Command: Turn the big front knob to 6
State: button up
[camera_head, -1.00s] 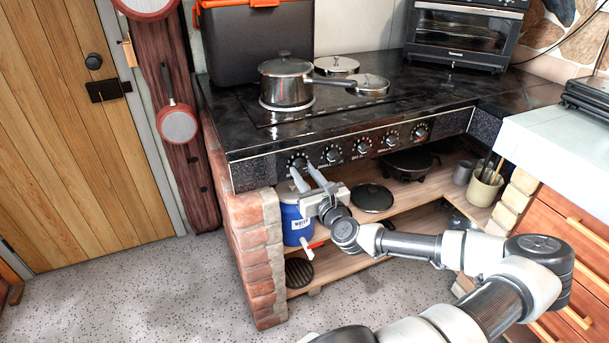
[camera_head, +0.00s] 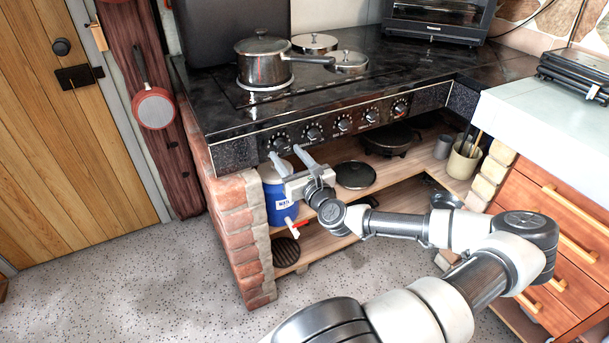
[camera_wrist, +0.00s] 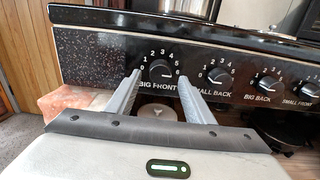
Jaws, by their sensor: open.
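The big front knob (camera_head: 279,143) is the leftmost black dial on the stove's front panel. In the wrist view the same knob (camera_wrist: 160,71) sits above the words BIG FRONT, with a scale of numbers up to 6. Its pale mark seems to point to the lower right, near 6, but it is small. My gripper (camera_head: 285,151) is open just in front of and below the knob. In the wrist view its two fingertips (camera_wrist: 159,75) flank the knob, with a gap on each side; nothing is between them.
The small back knob (camera_wrist: 217,75) is close to the right finger. More knobs continue to the right. A pot (camera_head: 264,62) stands on the black stovetop (camera_head: 350,91). A blue container (camera_head: 279,203) stands below my gripper, beside the brick plinth (camera_head: 236,225).

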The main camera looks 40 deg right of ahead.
jog(key=v, duration=1.5)
jog(key=shift+s, duration=0.4)
